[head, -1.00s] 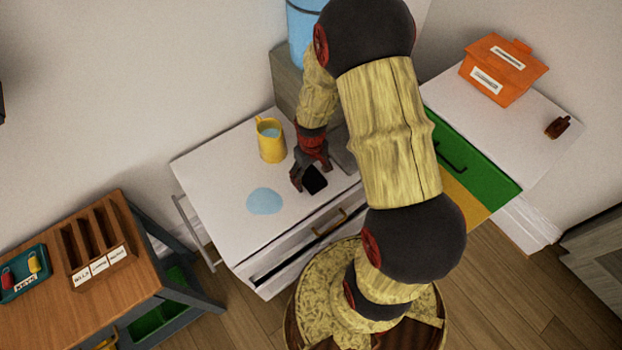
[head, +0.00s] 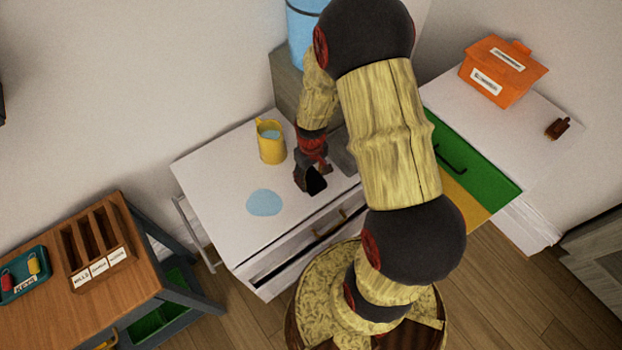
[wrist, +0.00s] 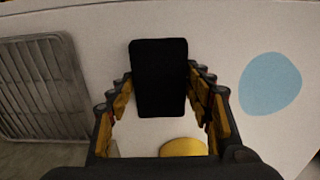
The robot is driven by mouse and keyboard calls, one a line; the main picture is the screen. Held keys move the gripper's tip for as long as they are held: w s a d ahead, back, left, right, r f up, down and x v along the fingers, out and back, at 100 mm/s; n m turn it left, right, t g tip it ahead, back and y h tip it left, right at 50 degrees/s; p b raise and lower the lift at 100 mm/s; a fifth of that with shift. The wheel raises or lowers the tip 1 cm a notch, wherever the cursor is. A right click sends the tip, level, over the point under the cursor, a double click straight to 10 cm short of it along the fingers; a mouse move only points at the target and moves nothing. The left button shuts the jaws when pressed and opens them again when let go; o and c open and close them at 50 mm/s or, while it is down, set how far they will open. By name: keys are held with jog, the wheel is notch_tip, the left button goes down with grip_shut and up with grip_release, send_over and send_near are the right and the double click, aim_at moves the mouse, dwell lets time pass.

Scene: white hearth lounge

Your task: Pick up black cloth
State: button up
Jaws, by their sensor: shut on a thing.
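The black cloth (wrist: 159,80) is a small dark rectangle between my gripper's fingers in the wrist view. In the head view the cloth (head: 316,182) shows at the fingertips, over the white cabinet top (head: 222,165). My gripper (head: 309,181) is shut on the cloth; its two fingers flank the cloth in the wrist view (wrist: 160,95). I cannot tell whether the cloth still touches the cabinet top. A pale blue puddle (head: 264,202) lies on the top, left of the cloth.
A yellow pitcher (head: 270,143) stands behind and left of my gripper. A metal rack (wrist: 42,88) lies at the left of the wrist view. An orange box (head: 500,75) and a small brown object (head: 557,128) stand on the right cabinet. A wooden table (head: 65,265) holds a sorter.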

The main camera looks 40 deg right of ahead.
aim_at(312, 178)
jog(key=shift+r, duration=0.1)
jog(key=shift+c, duration=0.2)
jog(key=shift+r, duration=0.25)
jog(key=r, duration=0.1)
jog(key=r+p, duration=0.1)
jog(key=r, duration=0.1)
jog(key=shift+s+r+p, duration=0.2)
jog(key=shift+s+p, duration=0.05)
jog(key=shift+p, duration=0.05)
jog(key=s+r+p, duration=0.1)
jog(key=s+r, duration=0.3)
jog(key=s, duration=0.2)
jog(key=s+a+r+p, duration=0.1)
jog(key=s+r+p, duration=0.1)
jog(key=s+r, duration=0.3)
jog(key=shift+s, duration=1.25)
jog(key=shift+a, duration=0.1)
jog(key=o, duration=0.6)
jog(key=c, duration=0.5)
